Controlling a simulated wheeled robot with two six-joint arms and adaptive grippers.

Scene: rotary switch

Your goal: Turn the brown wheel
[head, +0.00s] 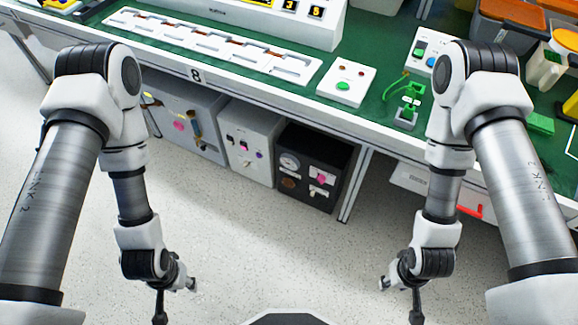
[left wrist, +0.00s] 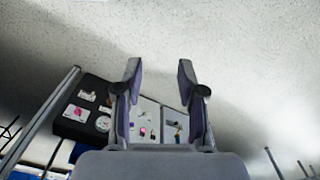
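The brown wheel (head: 289,183) is a small round knob on the front of a black box (head: 330,160) under the workbench, below a round gauge (head: 289,161). The black box also shows in the left wrist view (left wrist: 72,128), where I cannot make out the wheel clearly. My left gripper (head: 175,300) hangs low at the front left, well apart from the box. In the left wrist view its two fingers (left wrist: 160,82) are spread with nothing between them. My right gripper (head: 400,300) hangs low at the front right, fingers apart and empty, also away from the box.
The black box also carries a pink knob (head: 322,179). Two grey boxes (head: 250,135) with small controls stand left of it. The green workbench (head: 270,95) overhangs them, with a table leg (head: 354,188) to the right. The floor (head: 270,255) in front is clear.

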